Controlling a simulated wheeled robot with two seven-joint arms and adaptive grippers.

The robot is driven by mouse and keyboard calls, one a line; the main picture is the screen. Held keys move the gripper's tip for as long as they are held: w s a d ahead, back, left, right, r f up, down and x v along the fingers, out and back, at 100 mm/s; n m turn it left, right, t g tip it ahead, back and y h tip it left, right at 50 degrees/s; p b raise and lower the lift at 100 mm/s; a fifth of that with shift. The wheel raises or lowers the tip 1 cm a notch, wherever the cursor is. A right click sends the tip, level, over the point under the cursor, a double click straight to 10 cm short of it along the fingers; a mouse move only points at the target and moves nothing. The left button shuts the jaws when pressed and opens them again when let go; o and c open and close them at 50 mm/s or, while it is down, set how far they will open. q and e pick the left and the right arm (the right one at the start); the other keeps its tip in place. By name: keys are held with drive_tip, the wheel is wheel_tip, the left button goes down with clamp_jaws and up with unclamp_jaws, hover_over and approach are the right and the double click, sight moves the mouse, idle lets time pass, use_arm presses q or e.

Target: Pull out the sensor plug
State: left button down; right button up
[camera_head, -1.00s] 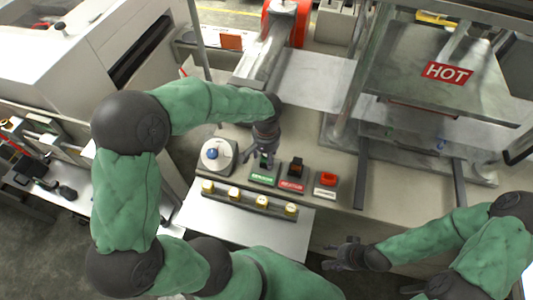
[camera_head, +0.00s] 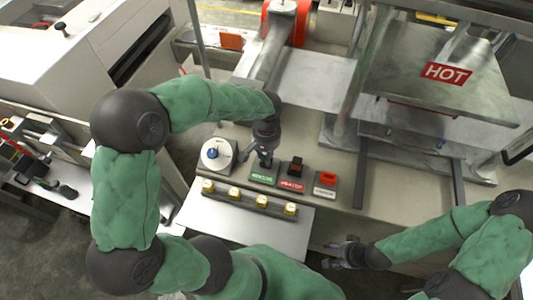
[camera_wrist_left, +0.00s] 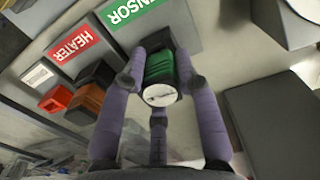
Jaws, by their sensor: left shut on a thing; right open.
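The sensor plug (camera_wrist_left: 162,72) has a green body and a pale round end. It shows between the fingers of my left gripper (camera_wrist_left: 160,84) in the left wrist view, beside the green SENSOR label (camera_wrist_left: 128,10). My left gripper (camera_head: 265,158) is shut on it, above the sensor block (camera_head: 263,176) in the head view. The fingers hide most of the plug there, and I cannot tell whether it is still seated. My right gripper (camera_head: 342,254) is open and empty, off the panel's front edge at the lower right.
The heater plug (camera_head: 295,167) and a red plug (camera_head: 327,178) stand in blocks to the right. A round dial with a blue knob (camera_head: 213,153) is to the left. A rail with several yellow-topped pieces (camera_head: 234,196) lies in front. A press with a HOT sign (camera_head: 446,73) stands at right.

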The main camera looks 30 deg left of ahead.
use_arm(q)
drive_tip(key=shift+r, duration=0.25)
drive_tip(key=shift+r+p, duration=1.7)
drive_tip(key=shift+r, duration=0.45)
drive_tip(key=shift+r+p, duration=1.15)
drive_tip(key=shift+r, duration=0.35)
